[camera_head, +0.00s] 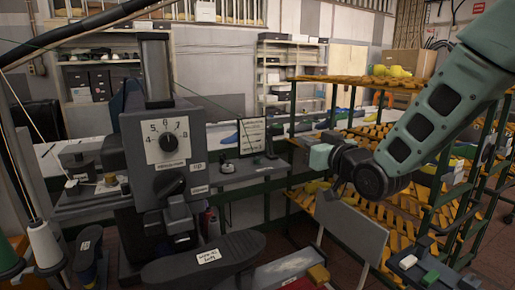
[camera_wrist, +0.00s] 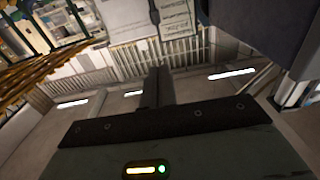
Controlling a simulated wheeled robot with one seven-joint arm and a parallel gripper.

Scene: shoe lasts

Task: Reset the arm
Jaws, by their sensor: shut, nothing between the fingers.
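My arm (camera_head: 435,115), pale green with dark joints, reaches in from the right in the head view. My gripper (camera_head: 338,186) is at its end, near the middle right, in front of the racks. In the wrist view my gripper (camera_wrist: 160,84) shows as a narrow dark shape with the fingers together. It is shut and empty. No object touches it in either view.
A grey machine with a dial (camera_head: 167,141) stands at the left centre. A dark shoe last (camera_head: 205,258) lies in front of it. Orange-shelved racks (camera_head: 400,205) stand behind my arm. Thread cones (camera_head: 45,243) stand at the left.

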